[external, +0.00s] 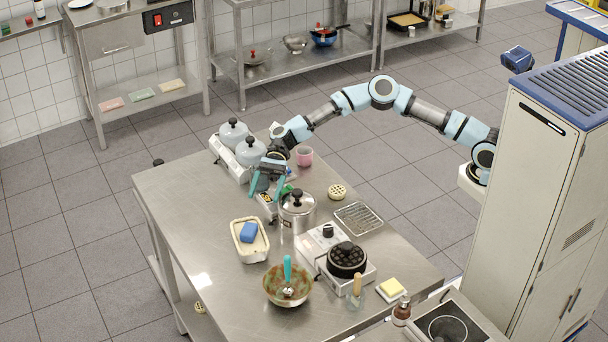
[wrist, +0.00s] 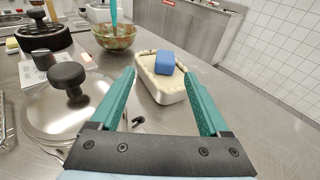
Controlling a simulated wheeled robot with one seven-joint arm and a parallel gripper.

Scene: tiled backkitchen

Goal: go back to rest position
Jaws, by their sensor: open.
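My gripper (external: 268,185) is open above the steel table (external: 185,205), with nothing between its fingers. In the wrist view its two teal fingers (wrist: 160,95) are spread apart. The arm reaches out from the right over the table's back part. A steel pot with a lid (external: 297,205) stands just right of the gripper; its black knob also shows in the wrist view (wrist: 68,76). A cream rectangular dish (external: 245,250) holding a blue block (external: 248,232) stands on the table in front of the gripper.
Two grey lidded pots (external: 250,152) stand on a white burner unit behind the gripper, near a pink cup (external: 304,156). A patterned bowl (external: 275,290), a wire rack (external: 358,217) and a black pan (external: 347,258) on a burner occupy the front and right. The table's left side is clear.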

